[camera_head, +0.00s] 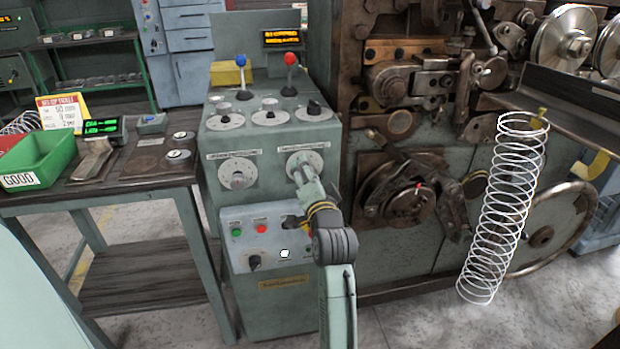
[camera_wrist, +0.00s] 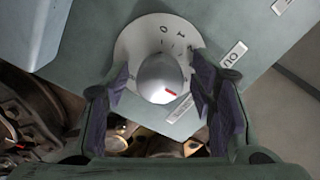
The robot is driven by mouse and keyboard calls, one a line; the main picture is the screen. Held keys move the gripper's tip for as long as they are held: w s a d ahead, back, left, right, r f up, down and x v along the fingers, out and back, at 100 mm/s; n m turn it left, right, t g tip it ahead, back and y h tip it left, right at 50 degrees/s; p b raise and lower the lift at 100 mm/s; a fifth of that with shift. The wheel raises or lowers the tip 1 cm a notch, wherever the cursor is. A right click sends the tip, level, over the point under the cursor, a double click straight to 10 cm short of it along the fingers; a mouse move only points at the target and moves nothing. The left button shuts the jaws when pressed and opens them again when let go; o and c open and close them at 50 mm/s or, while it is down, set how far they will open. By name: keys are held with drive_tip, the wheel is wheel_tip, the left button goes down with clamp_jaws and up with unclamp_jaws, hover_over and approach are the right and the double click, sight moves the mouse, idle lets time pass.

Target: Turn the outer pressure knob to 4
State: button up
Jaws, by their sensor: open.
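The knob in the wrist view is a silver dome (camera_wrist: 158,74) with a red mark near its lower right edge. It sits on a round white dial plate (camera_wrist: 128,46) with dark numerals, of which a 0 and a 1 show; a 4 cannot be made out. A label beside it starts with "OU" (camera_wrist: 232,54). My gripper (camera_wrist: 160,68) is open, with one finger on each side of the knob; contact cannot be told. In the head view my gripper (camera_head: 304,176) is at the right-hand dial (camera_head: 316,158) on the cabinet front and hides its knob.
A similar dial (camera_head: 238,172) sits to the left on the same cabinet. Below is a button panel (camera_head: 262,236) with green and red buttons. Levers and small knobs (camera_head: 313,108) stand above. A white spring (camera_head: 503,205) and machine parts lie to the right.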

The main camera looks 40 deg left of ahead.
drive_tip(key=v, duration=1.2)
drive_tip(key=shift+w, duration=0.1)
